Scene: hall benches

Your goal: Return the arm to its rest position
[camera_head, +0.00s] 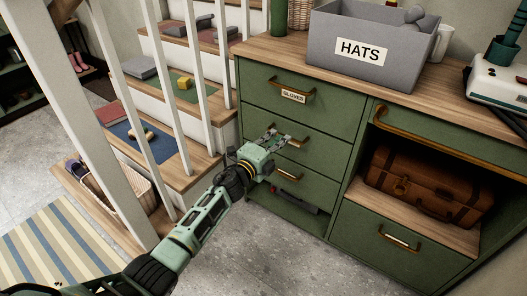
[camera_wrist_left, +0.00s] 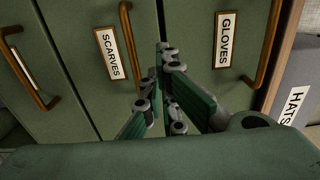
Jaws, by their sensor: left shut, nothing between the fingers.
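My left gripper (camera_head: 280,139) reaches in from the lower left and is shut and empty in front of the green drawer cabinet (camera_head: 330,157). In the left wrist view its fingers (camera_wrist_left: 163,75) meet between the drawer labelled SCARVES (camera_wrist_left: 110,54) and the drawer labelled GLOVES (camera_wrist_left: 225,40). The drawers look closed. I cannot tell whether the fingertips touch the drawer front. The second drawer's handle and label are partly hidden by the gripper in the head view. My right gripper is not in view.
A grey HATS bin (camera_head: 365,48) stands on the cabinet top. A brown suitcase (camera_head: 425,188) lies in the open niche at right. Stairs with a white railing (camera_head: 180,90) rise close on the left, with a basket (camera_head: 125,185) below. The grey floor in front is clear.

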